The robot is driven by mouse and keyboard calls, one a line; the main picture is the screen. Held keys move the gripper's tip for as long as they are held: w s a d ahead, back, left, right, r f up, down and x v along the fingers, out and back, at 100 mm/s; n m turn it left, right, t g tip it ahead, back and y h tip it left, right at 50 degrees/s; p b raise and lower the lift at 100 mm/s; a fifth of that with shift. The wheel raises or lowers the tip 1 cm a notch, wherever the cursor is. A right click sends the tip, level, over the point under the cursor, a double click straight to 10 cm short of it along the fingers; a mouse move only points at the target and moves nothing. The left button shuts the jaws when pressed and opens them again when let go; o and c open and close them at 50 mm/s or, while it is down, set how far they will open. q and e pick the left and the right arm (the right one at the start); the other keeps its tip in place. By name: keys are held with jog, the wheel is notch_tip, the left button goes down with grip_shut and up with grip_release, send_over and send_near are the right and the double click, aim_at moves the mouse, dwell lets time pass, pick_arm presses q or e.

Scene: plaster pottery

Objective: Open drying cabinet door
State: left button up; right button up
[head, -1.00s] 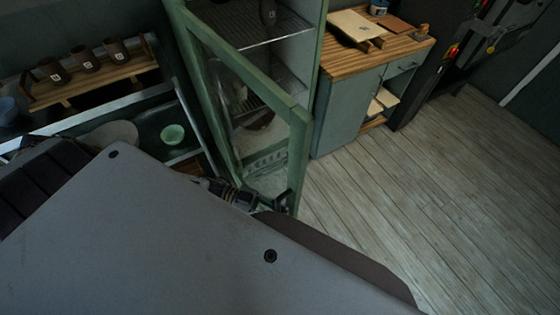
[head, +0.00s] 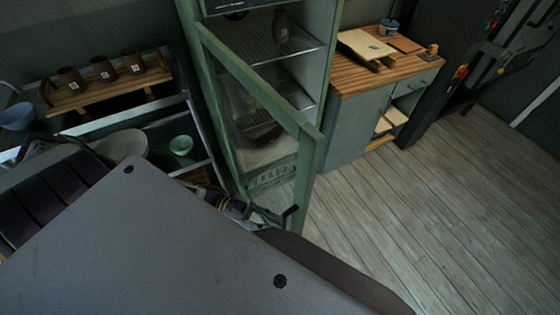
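The drying cabinet (head: 333,60) is tall and green, with wire shelves inside. Its glazed, green-framed door (head: 308,165) stands ajar, swung out toward me with its free edge to the right. A dark handle (head: 290,214) sits low on the door near that edge. Part of one of my grippers (head: 243,208) shows beside the handle, at the door's outer side. My grey body covers its arm, so I cannot tell which arm it belongs to. Its fingers are too small and hidden to tell open from shut, or whether they touch the handle. No other gripper is clearly visible.
A rack (head: 110,92) at left holds dark mugs, with a green bowl (head: 181,145) and a pale round dish (head: 122,145) nearby. A wood-topped workbench (head: 370,75) stands right of the cabinet. The plank floor (head: 430,200) at right is clear.

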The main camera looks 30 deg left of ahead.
pick_arm(q)
jog(key=s+a, duration=0.1)
jog(key=a, duration=0.7)
jog(key=shift+s, duration=0.2)
jog(key=shift+d, duration=0.1)
dwell(0.3)
